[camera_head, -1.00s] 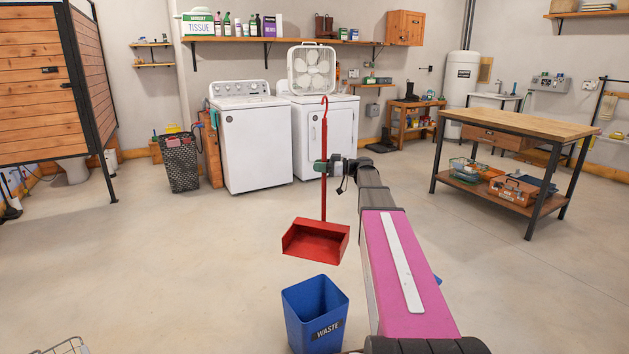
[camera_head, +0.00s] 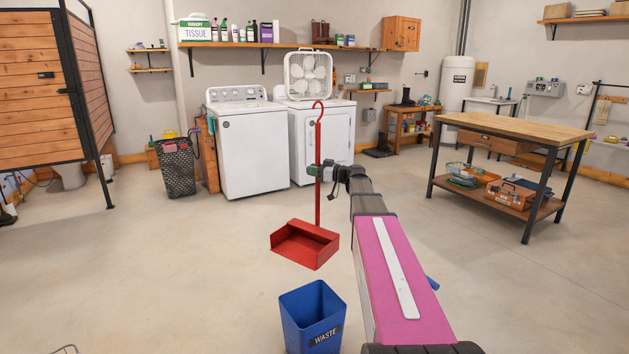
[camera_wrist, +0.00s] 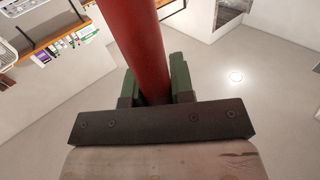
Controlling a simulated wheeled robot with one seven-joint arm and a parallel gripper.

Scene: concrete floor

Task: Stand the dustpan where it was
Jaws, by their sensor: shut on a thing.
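The red dustpan (camera_head: 304,243) has a long upright handle with a hook at its top. It hangs from my gripper (camera_head: 318,172), which is shut on the handle about midway up. The pan appears to be held above the floor, behind the blue bin in the head view. In the wrist view, the red handle (camera_wrist: 140,50) passes between the two green fingers of my gripper (camera_wrist: 157,85). The pan itself is out of the wrist view.
A blue waste bin (camera_head: 312,318) stands on the floor in front of the dustpan. A washer (camera_head: 249,150) and dryer (camera_head: 325,140) stand against the back wall. A workbench (camera_head: 512,123) stands at the right. The floor (camera_head: 190,260) at the left is mostly clear.

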